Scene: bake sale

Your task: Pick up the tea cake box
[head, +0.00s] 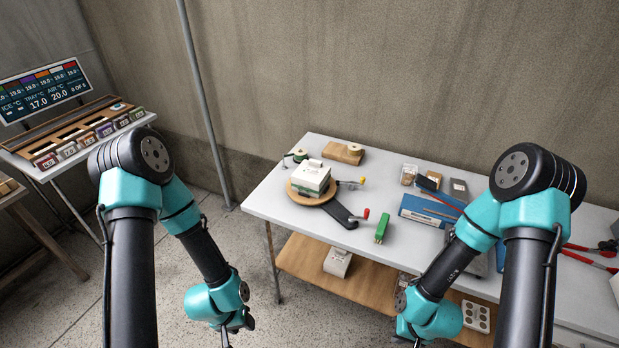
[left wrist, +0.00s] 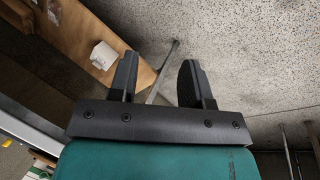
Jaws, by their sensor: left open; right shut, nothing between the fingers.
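No label that I can read names the tea cake box. A white box with a green band (head: 311,177) sits on a round wooden board on the table. Another white box (head: 338,262) lies on the lower shelf, and a white box on wood also shows in the left wrist view (left wrist: 104,55). My left gripper (head: 237,335) hangs low, left of the table, apart from both boxes. In the left wrist view its fingers (left wrist: 158,82) are open and empty. My right gripper (head: 416,342) is shut and empty near the bottom edge, mostly cut off.
The white table (head: 265,203) holds a green block (head: 382,226), a blue flat box (head: 428,211), a wooden block (head: 343,153) and red-handled pliers (head: 590,258). A rack of small boxes (head: 72,146) stands at left under a screen. The floor between is clear.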

